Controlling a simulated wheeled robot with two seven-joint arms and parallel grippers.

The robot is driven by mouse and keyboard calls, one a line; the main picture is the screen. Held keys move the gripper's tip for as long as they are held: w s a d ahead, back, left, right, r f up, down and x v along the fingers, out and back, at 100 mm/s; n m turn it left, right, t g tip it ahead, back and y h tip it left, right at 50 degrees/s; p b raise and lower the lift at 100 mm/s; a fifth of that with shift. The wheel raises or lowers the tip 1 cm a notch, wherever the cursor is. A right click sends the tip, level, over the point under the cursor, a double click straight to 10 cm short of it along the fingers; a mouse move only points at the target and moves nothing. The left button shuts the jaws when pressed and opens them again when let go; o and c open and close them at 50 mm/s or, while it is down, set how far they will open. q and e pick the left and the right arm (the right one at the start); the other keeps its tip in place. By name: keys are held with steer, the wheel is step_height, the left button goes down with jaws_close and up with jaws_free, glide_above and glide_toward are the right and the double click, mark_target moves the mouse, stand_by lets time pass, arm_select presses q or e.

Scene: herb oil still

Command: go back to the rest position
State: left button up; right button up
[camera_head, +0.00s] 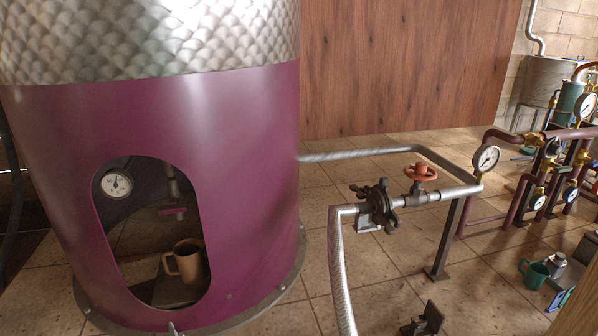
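The purple still (250,190) fills the left, with a tan mug (187,262) and a gauge (117,184) inside its opening. A pipe with a red valve wheel (420,172) and dark clamp-like fitting (376,207) stands right of it. A dark object (428,319) and green mug (533,274) are lower right.

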arm_select(q)
steer(key=s+a+n+g, duration=0.3)
steer(key=s+n+g, duration=0.3)
steer(key=s+n, duration=0.95)
steer(key=s+d+f+n+g+h, duration=0.1)
steer(key=s+d+n+g+h, duration=0.5)
steer(key=s+d+n+h, duration=0.6)
steer(key=s+d+f+m+g+y+p, duration=0.1)
steer(key=s+f+p, duration=0.1)
steer(key=f, duration=1.2)
steer(key=s+d+f+m+y+p, duration=0.1)
steer(key=f+m+y, duration=0.1)
steer(key=f, duration=1.2)
steer(key=s+a+f+g+p, duration=0.1)
steer(key=s+a+f+p, duration=0.2)
steer(key=s+f, duration=1.4)
steer(key=shift+s+a, duration=0.3)
steer(key=shift+s, duration=0.75)
arm_select(e)
steer(key=s+d+r, duration=0.1)
steer(key=s+r, duration=0.1)
steer(key=s, duration=0.6)
steer(key=shift+s+g, duration=0.15)
steer(key=shift+g, duration=0.25)
steer(key=shift+d, duration=0.15)
